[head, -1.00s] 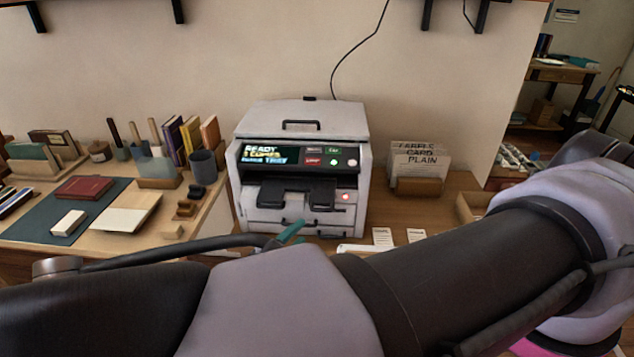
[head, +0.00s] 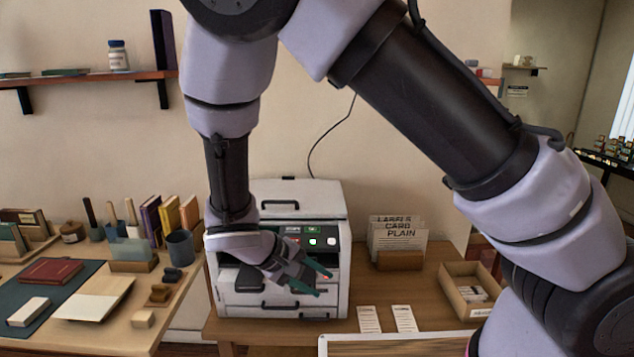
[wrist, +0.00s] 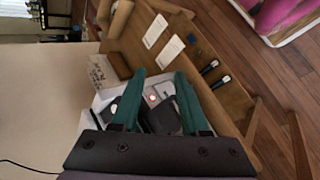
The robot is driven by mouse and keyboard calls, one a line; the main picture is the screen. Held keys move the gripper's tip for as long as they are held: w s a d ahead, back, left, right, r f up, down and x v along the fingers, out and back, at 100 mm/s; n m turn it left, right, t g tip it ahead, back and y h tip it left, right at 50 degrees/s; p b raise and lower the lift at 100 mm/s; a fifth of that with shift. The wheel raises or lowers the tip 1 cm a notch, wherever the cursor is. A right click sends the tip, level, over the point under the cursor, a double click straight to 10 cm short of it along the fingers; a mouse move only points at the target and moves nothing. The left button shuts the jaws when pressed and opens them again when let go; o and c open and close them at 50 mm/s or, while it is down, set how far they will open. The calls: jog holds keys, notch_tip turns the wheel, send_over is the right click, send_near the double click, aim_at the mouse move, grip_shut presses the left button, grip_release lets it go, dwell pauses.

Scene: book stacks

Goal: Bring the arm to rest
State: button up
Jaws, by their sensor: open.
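My gripper (head: 312,279) is in front of the white printer (head: 290,198) in the head view. Its two green fingers are spread apart with nothing between them. In the wrist view my gripper (wrist: 157,85) also shows open and empty, with part of the printer (wrist: 106,97) beyond and between the fingers. My arm is raised and bent high across the head view, with the forearm hanging down to the gripper. It hides part of the printer's front and display. I cannot tell whether the fingers touch the printer.
A sorter (head: 401,259) with labelled cards and a wooden tray (head: 447,283) stand right of the printer. Two paper slips (head: 370,319) lie at the desk's front. The left desk holds a red book (head: 52,271), a cup (head: 181,247) and upright books. A shelf (head: 95,76) hangs above.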

jog(key=w+d+r+m+g+y, duration=0.2)
jog(key=w+d+r+m+y, duration=0.15)
jog(key=d+r, duration=0.45)
jog(key=w+d+r+m+g+y, duration=0.1)
jog(key=w+d+r+m+y, duration=0.2)
jog(key=r, duration=0.8)
jog(key=s+d+r+m+t+y, duration=0.1)
jog(key=s+d+r+m+t, duration=0.1)
jog(key=d+r, duration=0.5)
jog(key=s+d+r+m+t+y, duration=0.2)
jog(key=s+d+r+m+t, duration=0.1)
jog(key=s+d+r, duration=0.3)
notch_tip(320, 180, up, 3)
jog(key=shift+d+f+t, duration=0.1)
jog(key=shift+d+t, duration=0.5)
